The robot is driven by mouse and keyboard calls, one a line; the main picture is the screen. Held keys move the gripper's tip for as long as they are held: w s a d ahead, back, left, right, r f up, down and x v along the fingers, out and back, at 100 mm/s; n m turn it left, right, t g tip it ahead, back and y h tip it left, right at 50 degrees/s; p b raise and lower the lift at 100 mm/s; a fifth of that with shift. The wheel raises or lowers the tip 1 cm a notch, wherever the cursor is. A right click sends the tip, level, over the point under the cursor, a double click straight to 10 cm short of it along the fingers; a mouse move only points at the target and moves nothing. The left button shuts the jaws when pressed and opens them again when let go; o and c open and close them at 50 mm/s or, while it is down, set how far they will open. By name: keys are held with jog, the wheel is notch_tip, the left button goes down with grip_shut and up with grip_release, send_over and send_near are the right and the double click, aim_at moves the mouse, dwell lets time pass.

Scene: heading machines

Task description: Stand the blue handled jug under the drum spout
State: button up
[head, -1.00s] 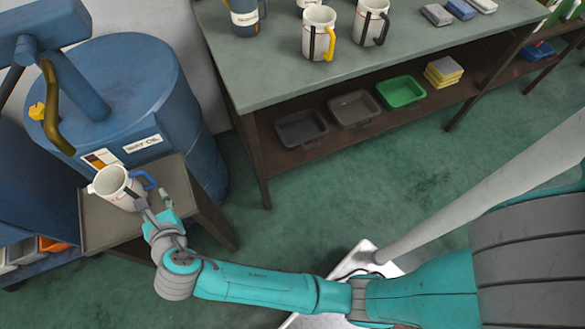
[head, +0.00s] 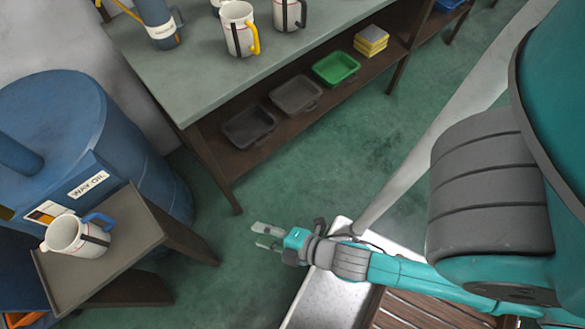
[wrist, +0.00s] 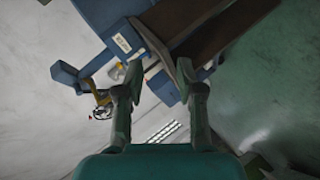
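The blue handled jug (head: 75,237) is a white jug with a blue handle and a dark stripe. It stands upright on a small grey-brown stand (head: 142,240) in front of the blue drum (head: 70,115), which bears a "WAY OIL" label. The drum's spout is out of the head view at the left, so I cannot tell there whether the jug is beneath it. My gripper (head: 262,236) is open and empty, well to the right of the stand and apart from the jug. In the wrist view its two fingers (wrist: 163,85) are spread with nothing between them.
Green floor (head: 300,175) lies clear between bench and arm.

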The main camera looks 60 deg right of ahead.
jog(key=s+d+r+m+t+h, duration=0.1)
jog(key=s+d+r+m, duration=0.3)
jog(key=s+r+m, duration=0.6)
jog(key=s+m, duration=0.2)
jog(key=m, duration=0.1)
jog(key=shift+s+r+m+t+h, duration=0.15)
jog(key=shift+r+m+t+h, duration=0.15)
jog(key=shift+m+h, duration=0.1)
jog(key=shift+o, duration=0.4)
jog(key=shift+a, duration=0.1)
dwell(1.4)
